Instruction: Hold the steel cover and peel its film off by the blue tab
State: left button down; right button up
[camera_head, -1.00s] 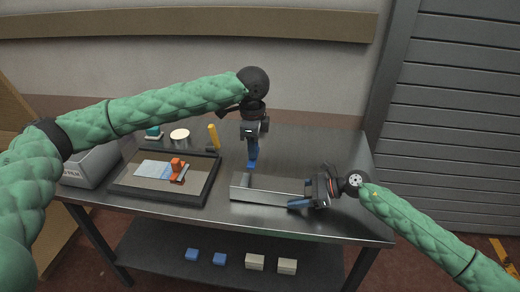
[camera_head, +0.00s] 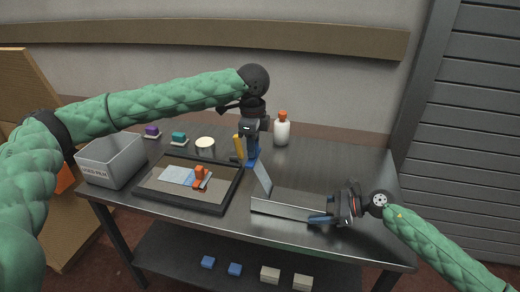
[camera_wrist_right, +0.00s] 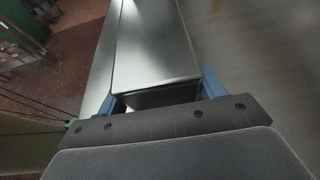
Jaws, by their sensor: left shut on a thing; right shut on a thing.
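The steel cover (camera_head: 290,207) is a long shiny box shape lying on the right part of the table in the head view. My right gripper (camera_head: 325,217) is shut on its right end, with blue fingers on either side. The right wrist view shows the cover (camera_wrist_right: 155,50) between those fingers (camera_wrist_right: 160,98). My left gripper (camera_head: 251,158) points down and is shut on the blue tab, above and beyond the cover's left end. A pale film flap (camera_head: 263,179) stands up, tilted, between the cover's left end and that gripper. The tab is mostly hidden by the blue fingertips.
A grey bin (camera_head: 87,161) labelled for used film stands at the left. A dark-rimmed tray (camera_head: 192,208) holds a pale sheet and an orange tool (camera_head: 200,176). Behind are a yellow-handled tool (camera_head: 238,144), a white bottle (camera_head: 282,133) and small blocks. The table's right rear is clear.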

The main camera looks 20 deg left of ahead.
pick_arm(q)
jog(key=a+r, duration=0.3)
jog(key=a, duration=0.3)
jog(key=shift+a, duration=0.25)
pick_arm(e)
jog(key=shift+f, duration=0.1)
dwell(0.3)
dwell(0.3)
jog(key=o, duration=1.4)
jog(key=v, duration=1.2)
jog(key=shift+d, duration=0.1)
